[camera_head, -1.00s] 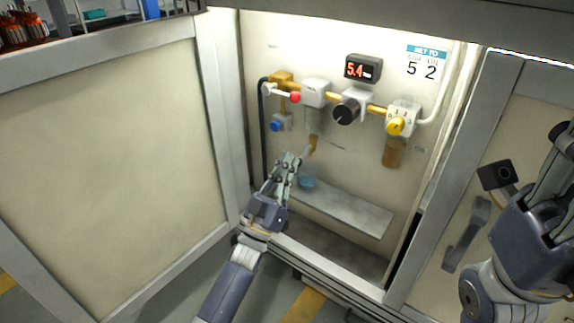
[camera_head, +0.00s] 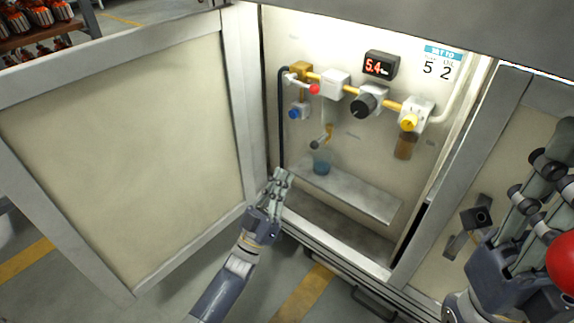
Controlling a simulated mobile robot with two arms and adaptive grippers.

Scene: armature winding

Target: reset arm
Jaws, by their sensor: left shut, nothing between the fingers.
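My left gripper (camera_head: 279,178) is shut and empty, in front of the lower left of the open cabinet.
The cabinet's left door (camera_head: 130,160) stands open. Inside are a shelf (camera_head: 365,195), a display reading 5.4 (camera_head: 380,65), a black knob (camera_head: 364,105), a yellow knob (camera_head: 408,121) and a red-tipped lever (camera_head: 313,89). Clear floor lies below the left gripper.

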